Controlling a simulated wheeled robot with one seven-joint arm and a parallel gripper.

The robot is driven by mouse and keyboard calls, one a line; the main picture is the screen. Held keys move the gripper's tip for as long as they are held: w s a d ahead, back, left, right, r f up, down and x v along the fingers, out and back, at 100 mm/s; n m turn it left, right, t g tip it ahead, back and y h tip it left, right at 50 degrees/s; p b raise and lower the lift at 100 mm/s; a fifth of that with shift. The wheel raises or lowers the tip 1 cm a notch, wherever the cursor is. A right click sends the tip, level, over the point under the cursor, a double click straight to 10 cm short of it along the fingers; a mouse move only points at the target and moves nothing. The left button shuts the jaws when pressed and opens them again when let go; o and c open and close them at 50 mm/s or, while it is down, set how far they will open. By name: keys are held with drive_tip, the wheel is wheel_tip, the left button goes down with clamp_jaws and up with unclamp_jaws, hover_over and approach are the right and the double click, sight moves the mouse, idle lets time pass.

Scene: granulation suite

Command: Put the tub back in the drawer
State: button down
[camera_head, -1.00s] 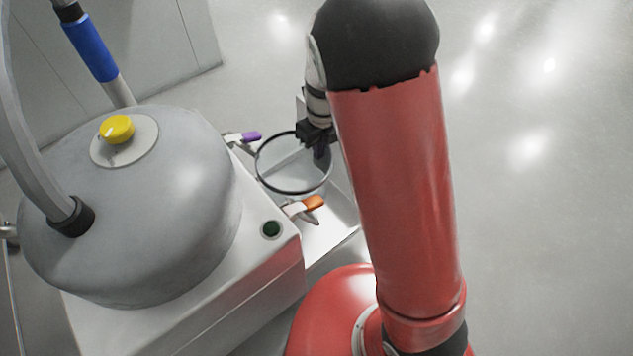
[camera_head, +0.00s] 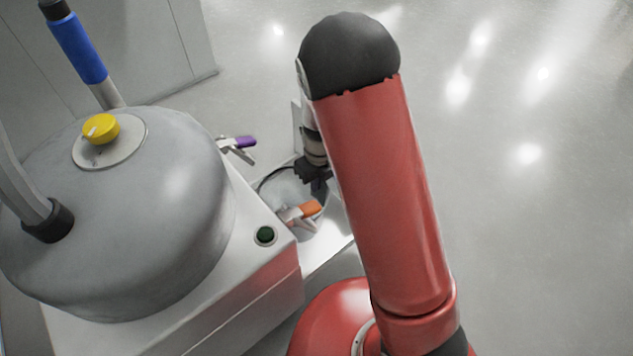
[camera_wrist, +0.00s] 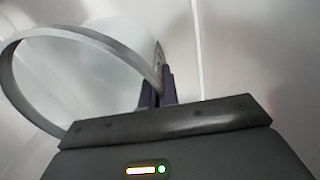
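The tub (camera_head: 282,184) is a round, pale vessel with a dark rim. It sits low within the open white drawer (camera_head: 328,246), partly hidden by the orange-handled clamp and my arm. I cannot tell whether its base touches the drawer floor. My gripper (camera_head: 318,186) is at the tub's far right rim, pointing down. In the wrist view the tub's ring-like rim (camera_wrist: 88,37) curves from the left to my gripper's dark fingers (camera_wrist: 158,88). They are close together and appear shut on the tub's edge.
A grey domed machine (camera_head: 150,220) with a yellow knob (camera_head: 101,129) and green button (camera_head: 265,235) stands left of the drawer. An orange-handled clamp (camera_head: 305,211) and a purple-handled clamp (camera_head: 240,143) stick out from its side. The floor at right is clear.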

drive_tip(key=shift+f, duration=0.1)
drive_tip(key=c, duration=1.7)
unclamp_jaws()
drive_tip(key=s+d+r+n+t+y+p, duration=0.1)
drive_tip(key=s+d+r+n+p, duration=0.15)
drive_tip(key=r, duration=0.75)
drive_tip(key=s+d+r+n+p, duration=0.1)
drive_tip(key=r+n, duration=0.3)
drive_tip(key=r, duration=0.7)
drive_tip(key=s+d+r+n+t, duration=0.1)
drive_tip(key=s+d+r+n, duration=0.1)
drive_tip(key=s+r+n, duration=0.2)
drive_tip(key=s+d+r+n+t+h, duration=0.1)
drive_tip(key=s+d+r+n+t, duration=0.1)
drive_tip(key=s+n, duration=0.5)
drive_tip(key=s+d+r+n+t, duration=0.2)
drive_tip(key=s+d+r+n, duration=0.2)
drive_tip(key=n, duration=0.7)
drive_tip(key=shift+s+d+r+n, duration=0.15)
drive_tip(key=shift+s+r+n, duration=0.05)
drive_tip(key=shift+s+r, duration=0.4)
drive_tip(key=shift+s+d+r+n, duration=0.15)
drive_tip(key=shift+s+r, duration=0.2)
drive_tip(key=shift+s, duration=0.35)
